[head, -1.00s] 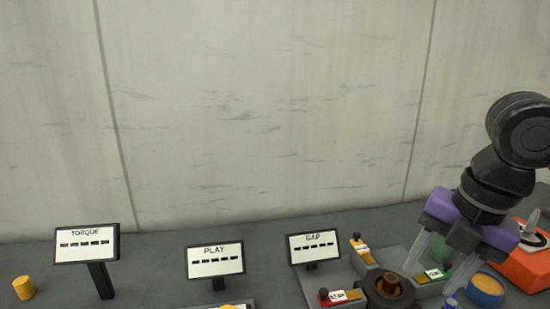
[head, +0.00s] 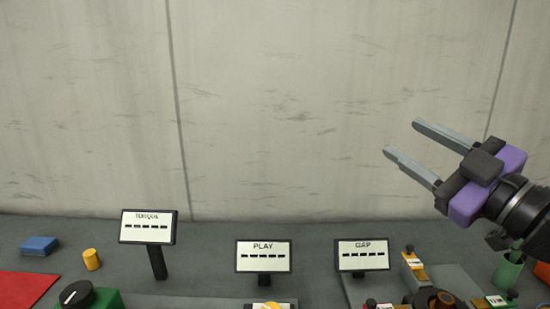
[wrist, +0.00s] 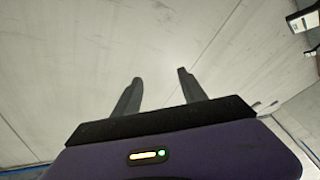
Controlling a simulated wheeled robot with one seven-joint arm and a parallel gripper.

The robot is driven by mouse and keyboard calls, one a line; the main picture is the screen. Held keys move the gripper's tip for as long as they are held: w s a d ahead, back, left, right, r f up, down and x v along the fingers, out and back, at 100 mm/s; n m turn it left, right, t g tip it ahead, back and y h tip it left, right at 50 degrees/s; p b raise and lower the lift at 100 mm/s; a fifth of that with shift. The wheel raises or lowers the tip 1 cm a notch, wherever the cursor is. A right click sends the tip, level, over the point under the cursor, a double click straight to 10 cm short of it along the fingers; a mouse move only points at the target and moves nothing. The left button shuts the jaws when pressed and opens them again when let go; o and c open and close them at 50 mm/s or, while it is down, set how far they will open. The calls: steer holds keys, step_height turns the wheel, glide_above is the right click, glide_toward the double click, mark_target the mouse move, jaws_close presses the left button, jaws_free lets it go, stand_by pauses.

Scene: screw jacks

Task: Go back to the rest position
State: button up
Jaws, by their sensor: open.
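My gripper (head: 402,138), with a purple body and two grey fingers, is raised at the right of the head view, in front of the wall and above the bench. Its fingers point to the upper left, spread apart with nothing between them. In the wrist view, my gripper (wrist: 160,75) is also open and empty, facing the bare wall.
Below stand the TORQUE (head: 147,227), PLAY (head: 263,256) and GAP (head: 362,255) displays. A green cup (head: 508,268) and a brown round part (head: 434,301) are at lower right. A yellow cylinder (head: 91,259), blue block (head: 39,246) and red mat (head: 22,288) lie left. The air before the wall (head: 300,110) is clear.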

steer(key=s+d+f+m+t+h, duration=0.2)
steer(key=s+d+f+m+h, duration=0.1)
steer(key=s+f+m+h, duration=0.45)
steer(key=s+d+f+m+t+h, duration=0.2)
steer(key=s+d+f+m+h, duration=0.15)
steer(key=f+m+h, duration=0.5)
steer(key=s+a+f+n+g+y, duration=0.1)
steer(key=s+a+f+g+y, duration=0.2)
steer(key=s+f, duration=0.8)
steer(key=s+a+f+n+g+y, duration=0.1)
steer(key=s+a+f+g+y, duration=0.2)
steer(key=s+f, duration=0.8)
steer(key=s+a+g, duration=0.1)
steer(key=s+a, duration=0.1)
steer(key=s, duration=0.5)
steer(key=shift+s+f+n+g+y, duration=0.3)
steer(key=shift+s+f+n, duration=0.1)
